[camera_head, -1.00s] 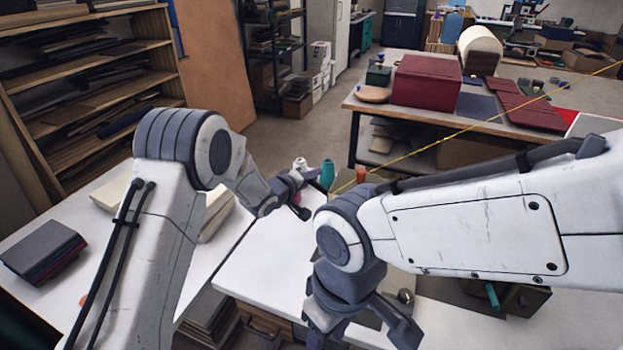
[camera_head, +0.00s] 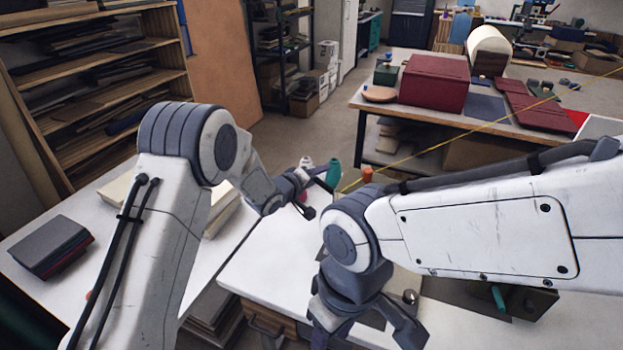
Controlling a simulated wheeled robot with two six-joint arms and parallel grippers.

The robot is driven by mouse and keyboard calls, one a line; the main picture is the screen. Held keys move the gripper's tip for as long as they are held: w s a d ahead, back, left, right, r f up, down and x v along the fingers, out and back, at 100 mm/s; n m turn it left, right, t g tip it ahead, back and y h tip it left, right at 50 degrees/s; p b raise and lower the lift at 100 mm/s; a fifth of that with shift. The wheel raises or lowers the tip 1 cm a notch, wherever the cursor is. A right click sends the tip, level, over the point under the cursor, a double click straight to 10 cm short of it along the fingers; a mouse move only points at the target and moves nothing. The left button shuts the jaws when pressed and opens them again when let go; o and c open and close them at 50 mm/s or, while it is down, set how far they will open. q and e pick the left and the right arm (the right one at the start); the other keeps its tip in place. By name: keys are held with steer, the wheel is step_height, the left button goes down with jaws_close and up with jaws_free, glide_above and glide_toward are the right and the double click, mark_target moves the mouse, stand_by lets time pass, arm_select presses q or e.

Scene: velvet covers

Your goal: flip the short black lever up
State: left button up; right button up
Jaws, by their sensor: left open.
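I cannot make out a short black lever for certain. A dark olive box (camera_head: 528,302) with a teal handle (camera_head: 498,297) sits at the lower right of the white table, partly behind my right forearm. A small round metallic knob (camera_head: 410,297) shows beside my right gripper. My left gripper (camera_head: 318,198) is open over the far edge of the white table, close to the thread spools, and holds nothing that I can see. My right gripper (camera_head: 368,337) points down over the near part of the table. Its fingertips are not clear at the bottom edge.
The white table (camera_head: 270,262) is bare between my arms. Teal (camera_head: 333,174) and orange (camera_head: 367,174) spools stand at its far edge. Books (camera_head: 50,246) lie at left. A back table holds a dark red box (camera_head: 435,83). A yellow line (camera_head: 455,133) crosses the view.

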arm_select(q)
steer(key=b+v, duration=0.1)
steer(key=v, duration=0.9)
steer(key=shift+b, duration=0.3)
arm_select(e)
steer(key=shift+f, duration=0.9)
